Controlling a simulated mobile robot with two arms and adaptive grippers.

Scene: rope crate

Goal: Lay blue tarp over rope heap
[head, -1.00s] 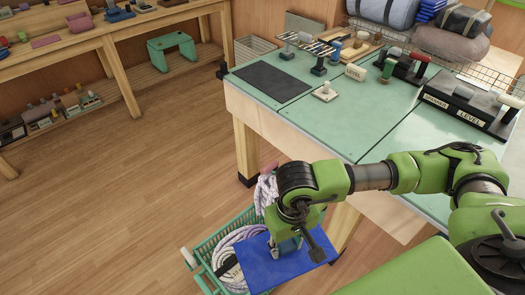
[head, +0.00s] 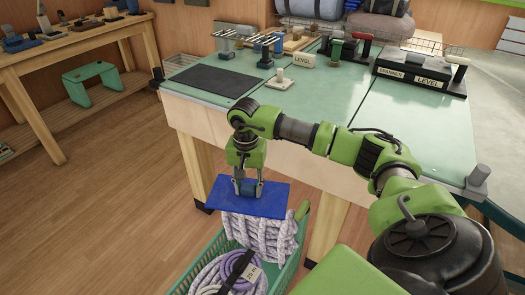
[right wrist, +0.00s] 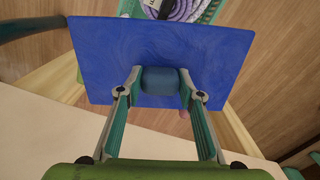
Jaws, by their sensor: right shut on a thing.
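The blue tarp (head: 276,198) is a flat, stiff-looking blue sheet with a block-like grip on top. My right gripper (head: 247,188) is shut on that grip; the right wrist view shows the fingers (right wrist: 162,80) on either side of it and the tarp (right wrist: 100,50) spread beyond. In the head view the tarp is at the far end of the green crate (head: 291,272), at the upper edge of the white rope heap (head: 262,236). Whether it touches the rope I cannot tell. My left gripper is out of view.
A coiled white and purple rope (head: 208,278) with a black strap and tag lies in the crate's near part. The green-topped workbench (head: 310,100) stands close behind and right of the crate. Open wooden floor (head: 110,200) lies to the left.

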